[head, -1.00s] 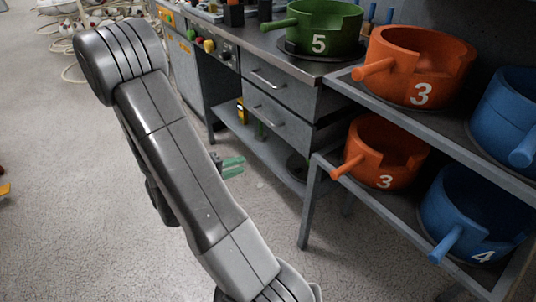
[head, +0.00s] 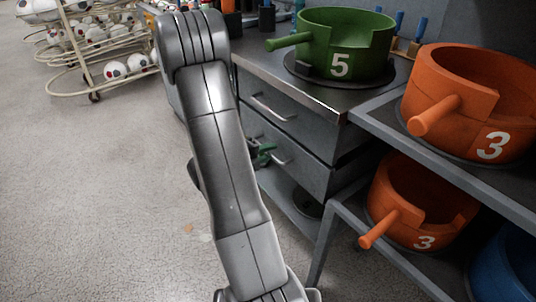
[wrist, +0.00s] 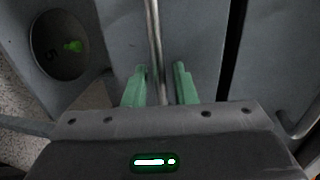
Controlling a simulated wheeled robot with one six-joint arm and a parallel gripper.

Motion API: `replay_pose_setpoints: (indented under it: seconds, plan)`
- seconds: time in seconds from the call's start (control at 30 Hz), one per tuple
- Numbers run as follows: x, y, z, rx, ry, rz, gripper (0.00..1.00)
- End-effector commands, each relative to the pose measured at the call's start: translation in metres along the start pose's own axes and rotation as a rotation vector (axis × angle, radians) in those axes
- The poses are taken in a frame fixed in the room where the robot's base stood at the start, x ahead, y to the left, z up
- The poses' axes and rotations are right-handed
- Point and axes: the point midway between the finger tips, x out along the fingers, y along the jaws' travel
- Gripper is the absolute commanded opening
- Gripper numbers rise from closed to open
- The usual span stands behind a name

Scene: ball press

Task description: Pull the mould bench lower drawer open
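The mould bench (head: 285,72) has an upper drawer (head: 290,108) and a lower drawer (head: 302,168), each with a bar handle; both fronts look shut. My gripper (head: 262,154) is at the lower drawer's handle (head: 281,158), partly hidden behind my arm in the head view. In the wrist view, my green fingers (wrist: 161,72) stand on either side of the lower handle (wrist: 154,40). Gaps show between the fingers and the bar, so the gripper is open around it. The upper drawer's handle (wrist: 300,124) shows at the right of the wrist view.
A green mould marked 5 (head: 345,45) stands on the bench top. Orange moulds (head: 480,95) (head: 408,205) stand on the rack to the right, whose leg (head: 322,250) is near the drawers. Open floor (head: 90,200) lies to the left.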

Motion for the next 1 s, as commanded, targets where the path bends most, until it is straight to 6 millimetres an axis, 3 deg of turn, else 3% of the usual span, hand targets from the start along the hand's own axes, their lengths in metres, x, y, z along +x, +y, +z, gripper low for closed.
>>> replay_pose_setpoints:
  seconds: [0.3, 0.47, 0.77, 1.0]
  plan:
    - [0.002, 0.000, 0.000, 0.000, 0.001, 0.000, 0.25]
    - [0.002, 0.000, 0.000, 0.000, 0.001, 0.000, 0.00]
    - [0.000, 0.000, 0.001, -0.001, -0.001, 0.000, 0.00]
    - [-0.023, 0.002, 0.011, -0.003, -0.004, 0.001, 0.00]
